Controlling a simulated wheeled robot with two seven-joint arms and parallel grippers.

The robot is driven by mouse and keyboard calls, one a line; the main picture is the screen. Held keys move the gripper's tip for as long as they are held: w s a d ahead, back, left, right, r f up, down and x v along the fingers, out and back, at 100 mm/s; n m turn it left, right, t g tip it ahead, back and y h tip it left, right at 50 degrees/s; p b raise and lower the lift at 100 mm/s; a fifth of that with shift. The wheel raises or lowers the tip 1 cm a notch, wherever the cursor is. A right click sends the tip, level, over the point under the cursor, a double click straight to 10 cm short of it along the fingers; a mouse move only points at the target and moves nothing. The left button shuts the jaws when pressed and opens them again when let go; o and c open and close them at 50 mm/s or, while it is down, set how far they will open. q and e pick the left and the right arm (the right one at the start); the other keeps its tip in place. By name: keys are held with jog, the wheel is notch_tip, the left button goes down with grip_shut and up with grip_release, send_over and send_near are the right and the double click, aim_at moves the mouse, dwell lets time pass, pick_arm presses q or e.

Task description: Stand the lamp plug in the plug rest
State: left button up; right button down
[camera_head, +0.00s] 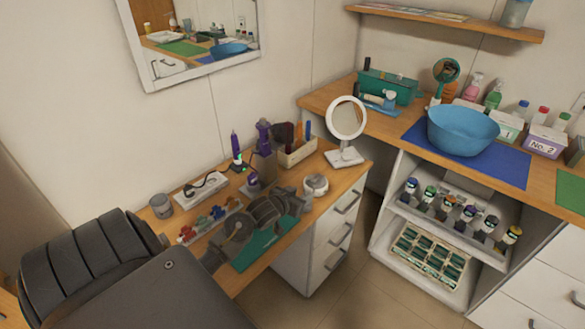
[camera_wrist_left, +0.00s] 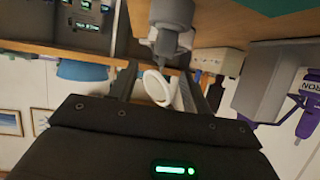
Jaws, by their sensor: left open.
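A small round grey holder (camera_head: 315,188), which looks like the plug rest, stands near the front right of the wooden side table. In the left wrist view, which is upside down, a wide grey cylinder (camera_wrist_left: 171,14) has a narrower grey piece (camera_wrist_left: 166,44) at its free end. That piece may be the lamp plug in the rest, but I cannot tell for sure. My left gripper (camera_head: 292,200) is low over the table, just left of the holder. In the wrist view its fingers (camera_wrist_left: 160,78) are apart, with nothing clearly between them. My right gripper is out of view.
A round white mirror (camera_head: 345,120) stands behind the holder. A grey box (camera_head: 264,148) with a purple tool, a brush bin (camera_head: 296,153), a white power strip (camera_head: 201,188) and a grey pot (camera_head: 161,205) crowd the table. A blue bowl (camera_head: 462,130) sits on the right counter.

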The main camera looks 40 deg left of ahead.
pick_arm(q)
jog(key=v, duration=0.6)
jog(key=shift+s+r, duration=0.2)
jog(key=shift+s, duration=0.05)
dwell(0.6)
jog(key=s+d+f+m+g+h, duration=0.15)
jog(key=s+d+f+g, duration=0.35)
jog(key=s+d, duration=0.65)
jog(key=s+d+f+m+g, duration=0.2)
jog(key=s+d+f+g, duration=0.25)
jog(key=s+d, duration=0.65)
jog(key=s+a+f+g, duration=0.1)
jog(key=s+f, duration=0.1)
jog(key=f, duration=0.9)
jog(key=s+a+f+g, duration=0.1)
jog(key=s+f, duration=0.1)
jog(key=f, duration=1)
jog(key=s+a+f, duration=0.3)
jog(key=s+f, duration=1.4)
jog(key=shift+a+g, duration=0.2)
jog(key=shift+g, duration=0.25)
